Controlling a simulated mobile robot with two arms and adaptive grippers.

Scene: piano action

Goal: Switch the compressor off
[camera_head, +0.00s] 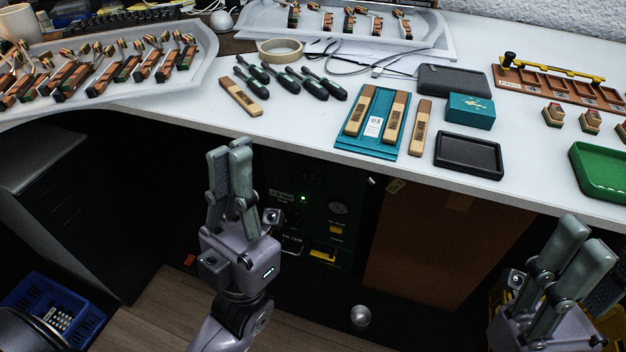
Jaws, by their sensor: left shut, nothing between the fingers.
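The compressor (335,188) is a dark green box in the shadow under the white bench. Its front has a lit green lamp (303,198), a round gauge (338,209), a small yellow label or part (336,229) and a yellow-and-black switch-like part (323,254). Which part is the power switch is too small to tell. My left gripper (229,148) is shut and empty, pointing up, left of the lamp in the picture and covering part of the compressor's left side. My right gripper (588,232) is at the lower right, away from the compressor; its finger gap is unclear.
The white bench top (300,125) overhangs the compressor. It carries green-handled tools (290,80), a teal tray (370,120) and a black tray (468,155). A brown board (430,245) stands right of the compressor. A blue crate (55,310) is on the floor at left.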

